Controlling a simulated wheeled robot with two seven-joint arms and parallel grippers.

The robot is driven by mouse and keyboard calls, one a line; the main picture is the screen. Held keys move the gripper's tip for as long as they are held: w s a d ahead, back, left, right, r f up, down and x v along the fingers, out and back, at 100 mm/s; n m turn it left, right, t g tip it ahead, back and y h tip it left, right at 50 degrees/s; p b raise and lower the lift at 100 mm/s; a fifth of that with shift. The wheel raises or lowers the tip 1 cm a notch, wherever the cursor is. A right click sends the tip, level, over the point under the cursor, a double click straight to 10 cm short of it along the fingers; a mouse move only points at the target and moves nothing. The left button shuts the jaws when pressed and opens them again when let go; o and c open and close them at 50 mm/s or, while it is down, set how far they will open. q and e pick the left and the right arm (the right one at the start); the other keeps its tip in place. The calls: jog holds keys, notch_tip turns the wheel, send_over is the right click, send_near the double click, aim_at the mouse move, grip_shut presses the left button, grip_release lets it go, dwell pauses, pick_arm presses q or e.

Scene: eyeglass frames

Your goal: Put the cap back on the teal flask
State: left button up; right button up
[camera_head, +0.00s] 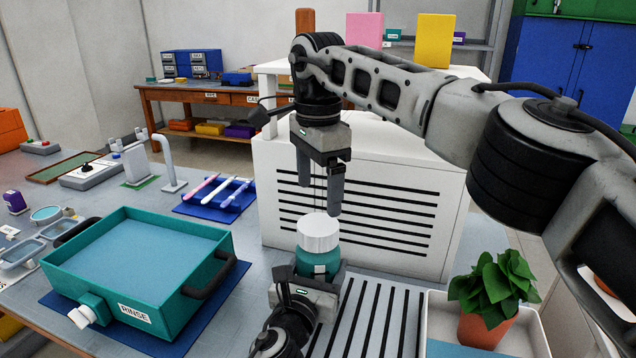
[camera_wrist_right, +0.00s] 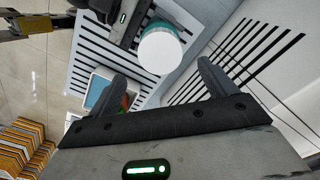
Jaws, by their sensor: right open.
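The teal flask (camera_head: 317,262) stands upright at the front of the white slatted box. The white cap (camera_head: 318,232) sits on top of it, and I cannot tell whether it is screwed down. My left gripper (camera_head: 308,284) is around the flask's body from the front, shut on it; its fingertips are partly hidden. My right gripper (camera_head: 320,200) points down above the cap, open and empty, apart from it. In the right wrist view the cap (camera_wrist_right: 160,52) shows as a white disc beyond the open fingers, with a teal edge of the flask (camera_wrist_right: 178,29).
The white slatted box (camera_head: 370,215) stands close behind the flask. A slotted rack (camera_head: 375,320) lies to its right, then a potted plant (camera_head: 490,295) in a white tray. A teal rinse basin (camera_head: 150,318) is at the left. A blue holder (camera_head: 215,200) carries several coloured sticks.

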aim_at(318, 224)
jog(key=shift+f, duration=4)
